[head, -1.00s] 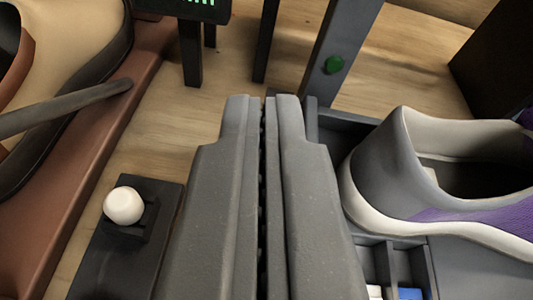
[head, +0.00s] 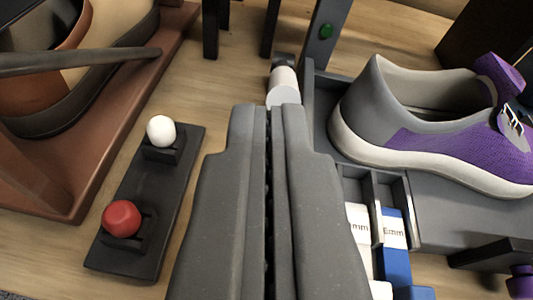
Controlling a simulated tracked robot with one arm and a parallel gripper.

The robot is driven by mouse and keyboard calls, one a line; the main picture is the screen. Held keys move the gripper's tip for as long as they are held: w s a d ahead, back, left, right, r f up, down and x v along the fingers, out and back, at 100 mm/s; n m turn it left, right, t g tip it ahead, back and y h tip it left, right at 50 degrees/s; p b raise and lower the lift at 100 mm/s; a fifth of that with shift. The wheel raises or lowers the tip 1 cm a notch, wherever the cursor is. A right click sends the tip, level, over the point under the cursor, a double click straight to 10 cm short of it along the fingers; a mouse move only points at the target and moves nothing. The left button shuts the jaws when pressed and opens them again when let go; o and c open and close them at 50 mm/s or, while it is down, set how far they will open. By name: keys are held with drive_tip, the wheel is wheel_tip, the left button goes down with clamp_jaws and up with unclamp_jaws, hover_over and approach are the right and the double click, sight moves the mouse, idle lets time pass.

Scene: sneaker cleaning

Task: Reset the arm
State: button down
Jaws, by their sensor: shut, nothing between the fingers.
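My gripper (head: 268,108) is shut and empty, its two grey fingers side by side in the lower middle of the head view. Its tips point away toward a small white cylinder (head: 283,85) just beyond them; I cannot tell whether they touch. A purple and grey sneaker (head: 430,125) rests on a grey tray (head: 455,215) to the right of my gripper.
A black plate (head: 150,205) to the left carries a white ball (head: 160,131) and a red ball (head: 122,219). A brown stand (head: 50,175) holds a brown shoe at far left. White and blue blocks (head: 392,230) sit in tray compartments. A grey post with a green button (head: 326,31) rises behind.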

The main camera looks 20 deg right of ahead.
idle(0.4)
wheel_tip(320, 180, up, 18)
drive_tip(key=y+p, duration=0.2)
drive_tip(key=p, duration=0.2)
drive_tip(key=s+d+r+p, duration=0.1)
drive_tip(key=s+d+r, duration=0.1)
drive_tip(key=d+r, duration=0.4)
drive_tip(key=s+d+r+p, duration=0.2)
drive_tip(key=d+r, duration=0.3)
drive_tip(key=r, duration=1)
drive_tip(key=shift+s+d+t, duration=0.4)
drive_tip(key=shift+s, duration=0.25)
